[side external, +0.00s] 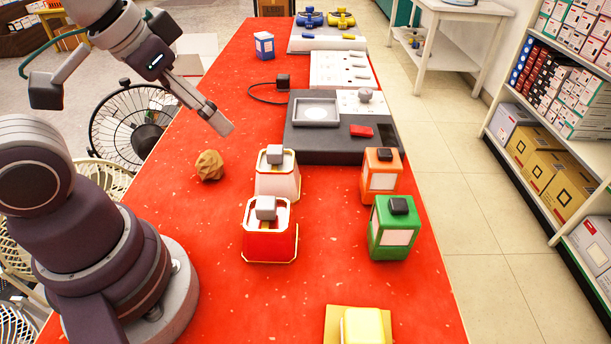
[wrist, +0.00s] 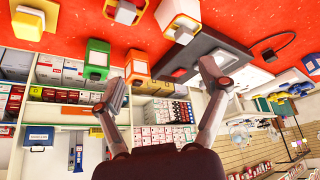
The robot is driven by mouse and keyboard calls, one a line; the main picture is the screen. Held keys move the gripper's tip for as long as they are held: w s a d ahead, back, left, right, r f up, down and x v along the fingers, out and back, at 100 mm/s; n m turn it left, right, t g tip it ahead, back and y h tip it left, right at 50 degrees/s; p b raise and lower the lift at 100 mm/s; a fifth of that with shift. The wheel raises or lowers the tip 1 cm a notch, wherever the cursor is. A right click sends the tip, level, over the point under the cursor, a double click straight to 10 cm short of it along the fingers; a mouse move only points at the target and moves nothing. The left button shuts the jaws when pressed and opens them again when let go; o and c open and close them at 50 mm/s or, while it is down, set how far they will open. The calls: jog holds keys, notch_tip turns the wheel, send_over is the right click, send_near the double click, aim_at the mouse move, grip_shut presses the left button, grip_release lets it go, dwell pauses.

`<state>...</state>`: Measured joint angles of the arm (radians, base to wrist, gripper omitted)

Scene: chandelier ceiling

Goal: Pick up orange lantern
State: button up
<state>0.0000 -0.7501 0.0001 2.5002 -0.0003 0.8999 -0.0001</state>
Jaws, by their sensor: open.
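The orange lantern (side external: 381,175) stands upright near the right edge of the red table, with a pale front panel and a dark top. It also shows in the wrist view (wrist: 138,65), above and between my fingers. My gripper (side external: 226,130) is above the left part of the table, well apart from the lantern. In the wrist view my gripper (wrist: 168,85) has its two fingers spread wide with nothing between them. The green lantern (side external: 394,228) stands just in front of the orange one.
A white lantern (side external: 277,174) and a red lantern (side external: 270,230) stand mid-table. A brown crumpled lump (side external: 209,166) lies left of them. A dark tray (side external: 301,147) lies behind the orange lantern. A yellow box (side external: 361,327) is at the front. Red tabletop (side external: 330,215) is clear between the lantern pairs.

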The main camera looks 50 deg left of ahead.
jog(key=o, duration=0.3)
jog(key=m+g+h, duration=0.2)
jog(key=m+h, duration=0.1)
jog(key=m, duration=0.6)
send_near(382, 152)
jog(key=x, duration=1.1)
jog(key=shift+w+f, duration=0.1)
jog(key=shift+f, duration=0.1)
